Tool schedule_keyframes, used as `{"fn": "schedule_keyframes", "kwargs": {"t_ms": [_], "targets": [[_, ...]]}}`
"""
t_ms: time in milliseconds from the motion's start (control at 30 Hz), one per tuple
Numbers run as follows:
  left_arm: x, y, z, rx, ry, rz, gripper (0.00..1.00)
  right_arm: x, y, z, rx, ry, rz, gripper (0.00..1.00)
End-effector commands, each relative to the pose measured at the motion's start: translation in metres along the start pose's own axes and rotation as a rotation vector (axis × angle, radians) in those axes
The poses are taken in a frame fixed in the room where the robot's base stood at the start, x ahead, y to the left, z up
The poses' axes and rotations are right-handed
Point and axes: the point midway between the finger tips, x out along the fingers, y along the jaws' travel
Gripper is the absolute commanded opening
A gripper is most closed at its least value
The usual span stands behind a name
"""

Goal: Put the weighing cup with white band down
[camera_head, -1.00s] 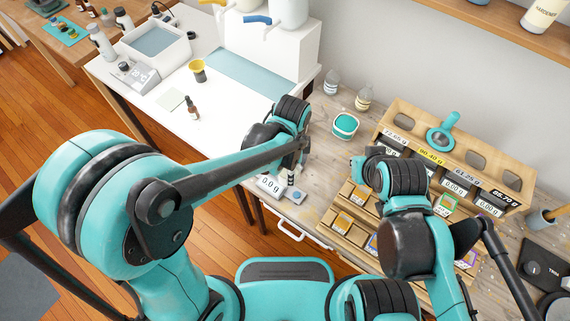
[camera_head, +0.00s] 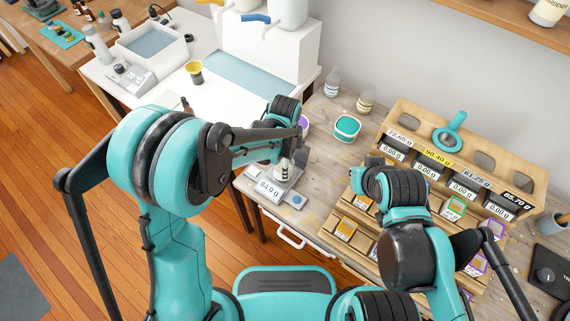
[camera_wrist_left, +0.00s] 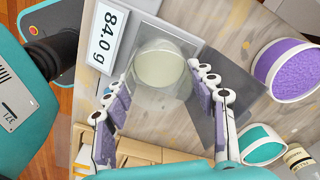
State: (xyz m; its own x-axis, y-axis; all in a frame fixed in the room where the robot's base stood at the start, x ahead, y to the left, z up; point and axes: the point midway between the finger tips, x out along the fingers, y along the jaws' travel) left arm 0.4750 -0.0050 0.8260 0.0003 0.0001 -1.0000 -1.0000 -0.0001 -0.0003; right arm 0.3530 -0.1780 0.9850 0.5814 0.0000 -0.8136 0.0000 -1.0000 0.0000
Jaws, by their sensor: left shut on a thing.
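The weighing cup (camera_wrist_left: 160,68) is clear with a pale cream content in the left wrist view. It sits between the fingers of my left gripper (camera_wrist_left: 162,88), which is shut on it. The cup is over the plate of the small scale (camera_wrist_left: 122,28), whose display reads 84.0 g. In the head view my left gripper (camera_head: 287,168) is low over the scale (camera_head: 262,192), and the arm hides most of the cup. I cannot make out the white band clearly. My right gripper (camera_head: 364,178) is by the wooden rack; its fingertips are hidden.
The wooden rack (camera_head: 405,115) with weight displays is to the right. Bare wood shows between scale and rack.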

Motion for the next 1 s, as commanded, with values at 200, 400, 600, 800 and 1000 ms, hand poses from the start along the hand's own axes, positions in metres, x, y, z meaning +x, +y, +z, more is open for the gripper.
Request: {"fn": "schedule_keyframes", "kwargs": {"t_ms": [200, 400, 600, 800, 1000], "targets": [[0.004, 0.0, 0.0, 0.0, 0.0, 0.0, 0.27, 0.003, 0.0, 0.002, 0.0, 0.0, 0.0, 0.0], [0.003, 0.0, 0.0, 0.0, 0.0, 0.0, 0.77, 0.002, 0.0, 0.001, 0.0, 0.0, 0.0, 0.0], [0.002, 0.0, 0.0, 0.0, 0.0, 0.0, 0.77, 0.001, 0.0, 0.001, 0.0, 0.0, 0.0, 0.0], [-0.019, 0.0, 0.0, 0.0, 0.0, 0.0, 0.77, -0.007, 0.0, -0.005, 0.0, 0.0, 0.0, 0.0], [-0.066, 0.001, 0.0, 0.0, 0.0, 0.0, 0.77, -0.022, 0.0, -0.016, 0.0, 0.0, 0.0, 0.0]]}}
